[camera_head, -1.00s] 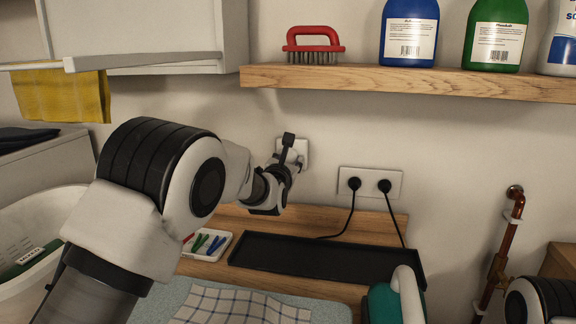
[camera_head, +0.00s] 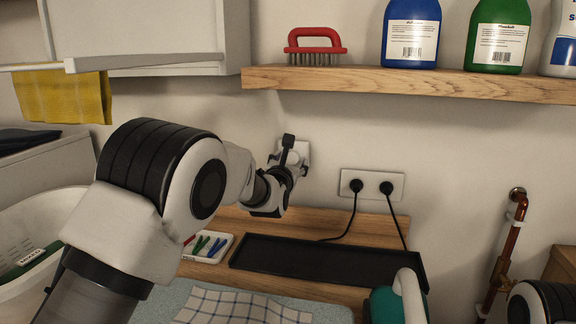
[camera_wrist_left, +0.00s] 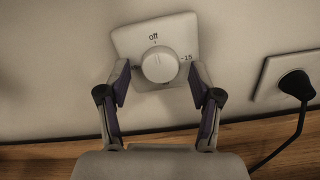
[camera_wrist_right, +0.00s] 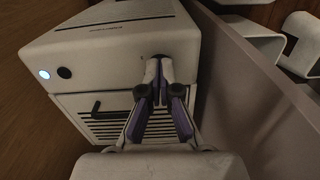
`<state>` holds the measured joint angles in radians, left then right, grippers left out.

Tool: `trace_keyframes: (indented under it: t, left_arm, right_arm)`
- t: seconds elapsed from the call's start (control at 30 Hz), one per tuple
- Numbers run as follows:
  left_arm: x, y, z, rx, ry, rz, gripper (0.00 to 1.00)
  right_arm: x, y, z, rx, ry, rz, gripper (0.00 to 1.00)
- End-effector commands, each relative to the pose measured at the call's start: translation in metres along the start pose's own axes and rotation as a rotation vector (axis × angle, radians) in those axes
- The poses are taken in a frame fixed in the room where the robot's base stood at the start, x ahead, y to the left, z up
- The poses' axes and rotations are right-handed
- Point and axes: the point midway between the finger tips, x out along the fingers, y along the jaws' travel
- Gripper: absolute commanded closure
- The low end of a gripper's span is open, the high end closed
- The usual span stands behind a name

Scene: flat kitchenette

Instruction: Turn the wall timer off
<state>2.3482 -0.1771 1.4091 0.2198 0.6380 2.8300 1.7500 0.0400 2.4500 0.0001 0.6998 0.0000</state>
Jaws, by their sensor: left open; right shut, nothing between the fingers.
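The wall timer (camera_wrist_left: 127,42) is a pale square plate on the wall with a round white knob (camera_wrist_left: 158,65). Its "off" mark is above the knob and a "15" mark is at the right. The knob's pointer direction is not clear. My left gripper (camera_wrist_left: 158,78) is open, with one finger on each side of the knob; I see no clear contact. In the head view my left gripper (camera_head: 290,160) partly covers the timer plate (camera_head: 304,149). My right gripper (camera_wrist_right: 163,68) is shut and empty in the right wrist view, in front of a white box-shaped appliance (camera_wrist_right: 115,50).
A double socket (camera_head: 372,184) with two black plugs is right of the timer. Below are a black tray (camera_head: 325,262) and a small white dish of coloured pegs (camera_head: 207,247). A wooden shelf (camera_head: 420,84) with bottles and a red brush runs above. A copper pipe (camera_head: 506,250) is at right.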

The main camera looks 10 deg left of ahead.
Motion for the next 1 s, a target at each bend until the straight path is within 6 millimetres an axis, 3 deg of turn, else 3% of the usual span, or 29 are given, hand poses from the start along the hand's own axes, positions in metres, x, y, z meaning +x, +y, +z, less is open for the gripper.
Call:
trace_keyframes:
  t: [0.17, 0.4, 0.5, 0.63, 0.87, 1.0]
  left_arm:
    - [-0.028, 0.0, 0.001, 0.002, 0.001, 0.0, 0.36]
    - [-0.089, 0.0, 0.001, 0.004, 0.0, -0.001, 0.36]
    - [-0.106, -0.001, 0.001, 0.003, -0.001, -0.001, 0.36]
    - [-0.116, 0.0, 0.001, 0.0, -0.002, 0.0, 0.36]
    - [-0.117, 0.0, 0.001, 0.0, -0.002, 0.0, 0.36]
    - [-0.117, 0.004, 0.014, 0.0, -0.003, 0.0, 0.36]
  right_arm:
    - [0.0, 0.0, 0.0, 0.0, 0.0, 0.0, 1.0]
    - [0.0, 0.0, 0.0, 0.0, 0.0, 0.0, 1.0]
    - [0.0, 0.0, 0.0, 0.0, 0.0, 0.0, 1.0]
    - [0.0, 0.0, 0.0, 0.0, 0.0, 0.0, 1.0]
    - [0.0, 0.0, 0.0, 0.0, 0.0, 0.0, 1.0]
    - [-0.013, 0.0, 0.0, 0.0, 0.0, 0.0, 1.0]
